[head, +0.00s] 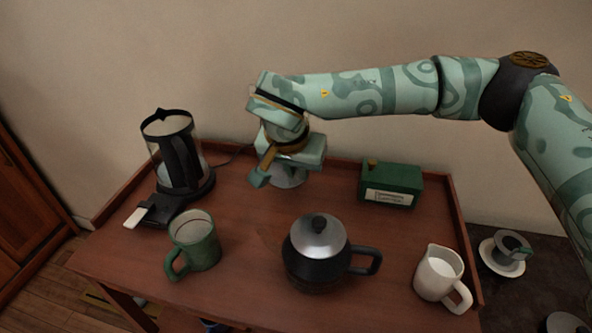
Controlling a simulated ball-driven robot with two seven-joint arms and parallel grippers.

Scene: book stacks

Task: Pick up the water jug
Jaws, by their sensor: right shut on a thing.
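My right gripper (274,178) reaches over the back middle of the wooden table and points down. It is shut on a pale grey, glassy thing (290,179), of which only a low part shows under the hand. The gripper hides the rest, so I cannot tell for sure that this is the water jug, or whether it touches the table. A small white pitcher (437,275) with a handle stands at the front right, apart from the gripper. My left gripper is not in view.
The table (245,290) has a raised back rim. A clear electric kettle (177,160) stands at the left, a green mug (195,243) and a dark teapot (318,255) in front. A green box (391,184) stands right of the gripper. A cup on a saucer (507,252) is beyond the right edge.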

